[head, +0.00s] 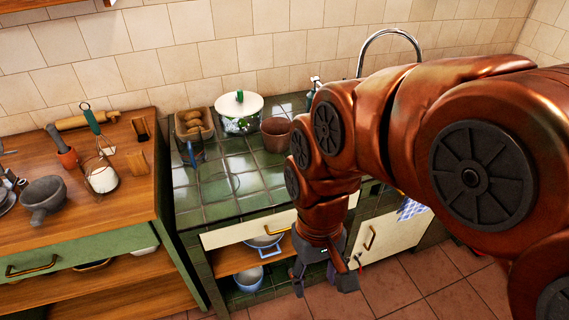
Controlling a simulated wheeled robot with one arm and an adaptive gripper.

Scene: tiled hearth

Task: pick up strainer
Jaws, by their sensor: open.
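I cannot single out the strainer with certainty. A faint thin round outline (222,184) lies on the green tiled counter (232,205), possibly a wire strainer. A green-handled wire tool (93,122) leans upright by a jar on the wooden counter at left; its wire end is too fine to identify. My gripper (322,279) is open and points down in front of the tiled counter, below its top, over the floor. Nothing shows between its fingers. It is apart from both items.
A grey mortar (43,197) is on the wooden counter (100,215). Blue-rimmed cookware (263,244) sits on the shelf below. My arm hides the right side.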

